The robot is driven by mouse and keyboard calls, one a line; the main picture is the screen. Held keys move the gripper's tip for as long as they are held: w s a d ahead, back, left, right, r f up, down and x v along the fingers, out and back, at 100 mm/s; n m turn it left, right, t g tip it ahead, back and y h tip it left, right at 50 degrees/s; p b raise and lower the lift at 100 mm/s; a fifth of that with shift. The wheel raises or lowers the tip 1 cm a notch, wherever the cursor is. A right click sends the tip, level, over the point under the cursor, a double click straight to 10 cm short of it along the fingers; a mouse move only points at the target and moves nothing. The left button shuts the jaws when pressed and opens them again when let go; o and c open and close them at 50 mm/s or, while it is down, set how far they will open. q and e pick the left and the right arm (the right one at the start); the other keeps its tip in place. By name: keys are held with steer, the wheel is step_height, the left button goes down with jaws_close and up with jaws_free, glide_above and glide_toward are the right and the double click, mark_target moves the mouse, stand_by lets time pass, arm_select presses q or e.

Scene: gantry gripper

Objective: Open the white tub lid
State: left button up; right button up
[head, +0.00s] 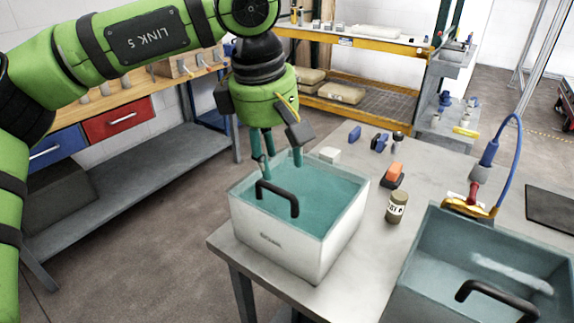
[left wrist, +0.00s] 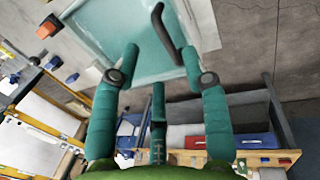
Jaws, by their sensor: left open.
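The white tub (head: 285,249) stands on the near left corner of the grey table. Its top is covered by a teal, see-through-looking lid (head: 322,195) with a black arched handle (head: 278,197). My left gripper (head: 280,168) points down over the back left part of the lid, behind the handle. Its teal fingers are spread and empty. In the left wrist view, the fingers (left wrist: 160,65) stand apart, with the lid (left wrist: 120,28) and the black handle (left wrist: 164,32) beyond them. Whether a fingertip touches the lid is unclear. My right gripper is not in view.
A second grey-blue tub (head: 440,285) with a black handle stands at lower right. A small jar (head: 396,207), an orange-and-black object (head: 393,175) and a white block (head: 329,155) sit near the white tub. A blue hose fitting (head: 488,155) rises behind the second tub.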

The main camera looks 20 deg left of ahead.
mark_target(280, 189)
arm_select(q)
steer(key=shift+w+a+f, duration=0.25)
steer(key=shift+w+f, duration=0.55)
steer(key=shift+w, duration=0.1)
steer(key=shift+s+d+f+p, duration=0.1)
steer(key=shift+s+f+p, duration=0.5)
steer(key=shift+f, duration=0.35)
steer(key=f, duration=0.1)
steer(key=w+f, duration=0.1)
steer(key=shift+d+f, duration=0.15)
steer(key=shift+f, duration=0.4)
steer(key=shift+s, duration=0.1)
steer(key=c, duration=0.3)
jaws_close()
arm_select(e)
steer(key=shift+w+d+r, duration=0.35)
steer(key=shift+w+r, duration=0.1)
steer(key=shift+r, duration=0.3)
